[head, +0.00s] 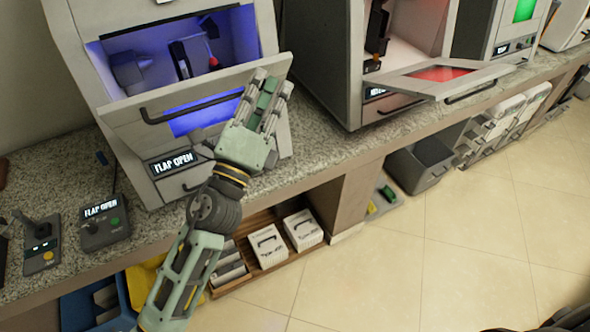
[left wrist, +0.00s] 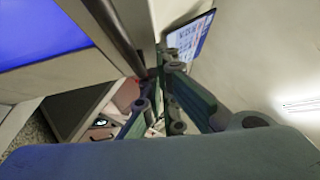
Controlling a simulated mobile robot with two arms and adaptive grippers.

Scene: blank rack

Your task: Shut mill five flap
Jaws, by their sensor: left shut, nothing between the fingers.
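A grey mill (head: 78,50) with a blue-lit inside stands on the counter at the left. Its flap (head: 130,118) hangs tilted out and partly open, with a dark handle (head: 185,108) and a blue window. A display (head: 174,163) below reads FLAP OPEN. I see no number on this mill. My left gripper (head: 270,84) is shut and empty at the flap's right end, covering part of it. In the left wrist view, the fingers (left wrist: 165,75) are beside the edge of a panel with a blue window (left wrist: 45,30); contact cannot be told.
A second mill (head: 335,60), lit red, has its flap (head: 430,80) lowered to the right. A control box (head: 104,222) showing FLAP OPEN and a joystick box (head: 42,245) sit on the counter (head: 150,225). White boxes (head: 268,247) lie on a shelf below. The floor in front is clear.

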